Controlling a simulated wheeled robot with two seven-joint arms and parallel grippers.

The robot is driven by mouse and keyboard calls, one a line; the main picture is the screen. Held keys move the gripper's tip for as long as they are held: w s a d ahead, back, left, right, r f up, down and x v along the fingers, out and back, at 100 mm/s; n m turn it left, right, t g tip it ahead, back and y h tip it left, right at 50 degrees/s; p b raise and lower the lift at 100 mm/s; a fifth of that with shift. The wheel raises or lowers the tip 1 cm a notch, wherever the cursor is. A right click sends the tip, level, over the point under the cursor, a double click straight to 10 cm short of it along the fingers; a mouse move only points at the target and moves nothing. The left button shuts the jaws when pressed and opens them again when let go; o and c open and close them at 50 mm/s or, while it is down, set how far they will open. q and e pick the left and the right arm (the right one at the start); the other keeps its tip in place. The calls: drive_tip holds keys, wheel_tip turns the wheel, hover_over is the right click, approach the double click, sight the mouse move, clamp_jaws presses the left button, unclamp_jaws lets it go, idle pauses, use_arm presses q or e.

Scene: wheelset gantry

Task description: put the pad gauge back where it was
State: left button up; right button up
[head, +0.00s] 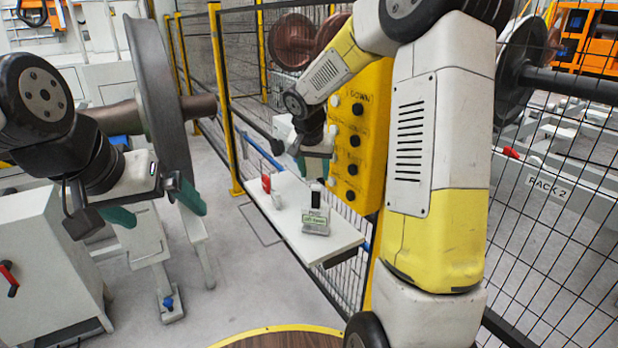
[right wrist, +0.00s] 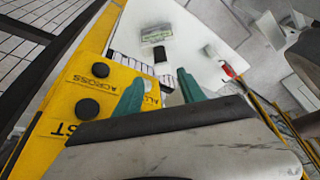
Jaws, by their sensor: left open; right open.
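A small shelf (head: 345,237) on the fence carries a grey stand with a green and white label (head: 316,221). A small black upright piece (head: 316,194) is right behind the label. The label (right wrist: 157,35) and the black piece (right wrist: 160,54) also show in the right wrist view. I cannot read the label or tell for sure which piece is the pad gauge. My right gripper (right wrist: 157,92) is open over the shelf's inner side, beside the yellow button box, with nothing seen between its teal fingers. My left gripper (head: 155,206) is open and empty, away from the shelf.
The yellow button box (head: 358,140) hangs close to my right gripper. A red item (head: 266,184) and a small pale block (head: 277,200) sit at the shelf's far end. Mesh fence (head: 560,240) runs behind. A large wheelset (head: 160,95) stands near my left arm.

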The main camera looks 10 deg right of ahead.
drive_tip(key=s+r+n+y, duration=0.1)
drive_tip(key=s+r+n, duration=0.1)
drive_tip(key=s+r, duration=0.9)
drive_tip(key=s+a+n+t+y, duration=0.2)
drive_tip(key=s+n+y, duration=0.1)
drive_tip(key=s, duration=1.5)
drive_tip(key=shift+a+r, duration=0.25)
drive_tip(key=shift+r, duration=0.1)
